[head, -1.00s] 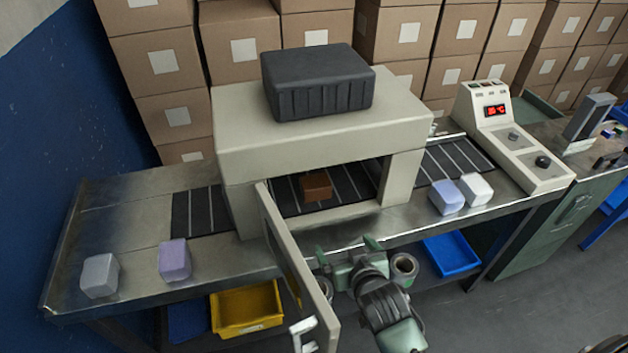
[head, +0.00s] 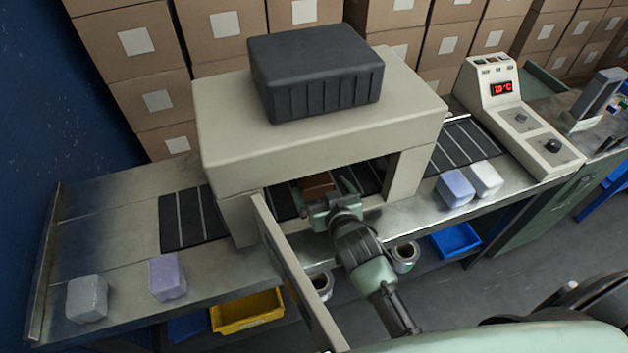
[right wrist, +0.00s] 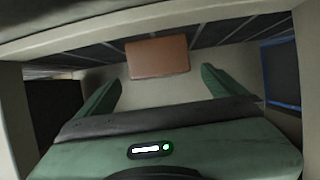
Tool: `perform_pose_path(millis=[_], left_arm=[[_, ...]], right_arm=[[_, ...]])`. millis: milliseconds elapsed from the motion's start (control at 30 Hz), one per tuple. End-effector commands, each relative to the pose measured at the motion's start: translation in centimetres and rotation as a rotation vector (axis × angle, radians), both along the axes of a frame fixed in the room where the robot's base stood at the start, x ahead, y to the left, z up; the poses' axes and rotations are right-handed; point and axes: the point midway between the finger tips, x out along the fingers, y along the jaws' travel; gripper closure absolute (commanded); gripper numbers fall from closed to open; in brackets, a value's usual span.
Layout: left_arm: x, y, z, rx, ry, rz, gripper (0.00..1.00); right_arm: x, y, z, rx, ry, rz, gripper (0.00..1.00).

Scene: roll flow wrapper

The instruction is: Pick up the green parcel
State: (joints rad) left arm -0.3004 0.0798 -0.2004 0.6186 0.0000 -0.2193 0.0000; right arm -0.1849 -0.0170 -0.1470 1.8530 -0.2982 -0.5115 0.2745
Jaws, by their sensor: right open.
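No green parcel shows in either view. A brown box-shaped parcel (head: 317,182) lies on the dark belt inside the wrapper's tunnel. It also shows in the right wrist view (right wrist: 158,57), ahead of the fingertips and centred between them. My right gripper (head: 323,193) is open at the tunnel's front opening, one finger to each side of the parcel's near end. In the right wrist view the gripper (right wrist: 160,80) is empty, and a gap shows between its fingers and the parcel. In the head view the gripper partly hides the parcel. My left gripper is not in view.
The tunnel's beige housing (head: 310,105) carries a black case (head: 315,75). Its open door (head: 295,275) stands left of my right arm. Grey (head: 87,298) and lilac (head: 167,277) parcels lie left; blue (head: 455,188) and white (head: 486,179) ones lie right, near the control box (head: 520,130).

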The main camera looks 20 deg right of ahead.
Motion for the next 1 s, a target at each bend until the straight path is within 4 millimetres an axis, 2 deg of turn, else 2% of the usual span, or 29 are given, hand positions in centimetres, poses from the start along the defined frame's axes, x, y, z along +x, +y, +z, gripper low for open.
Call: perform_pose_path(millis=[300,633,900,1000], left_arm=[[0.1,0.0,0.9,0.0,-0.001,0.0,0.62],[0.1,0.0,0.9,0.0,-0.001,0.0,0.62],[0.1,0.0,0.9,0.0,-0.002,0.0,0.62],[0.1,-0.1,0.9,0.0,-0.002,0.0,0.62]], right_arm=[[4.1,0.1,-1.4,0.0,0.0,-0.001,0.02],[4.7,0.1,-1.7,0.001,0.0,0.0,0.02],[4.7,0.1,-1.7,0.001,0.0,0.0,0.77],[4.7,0.2,-1.6,0.001,-0.002,0.0,0.79]])
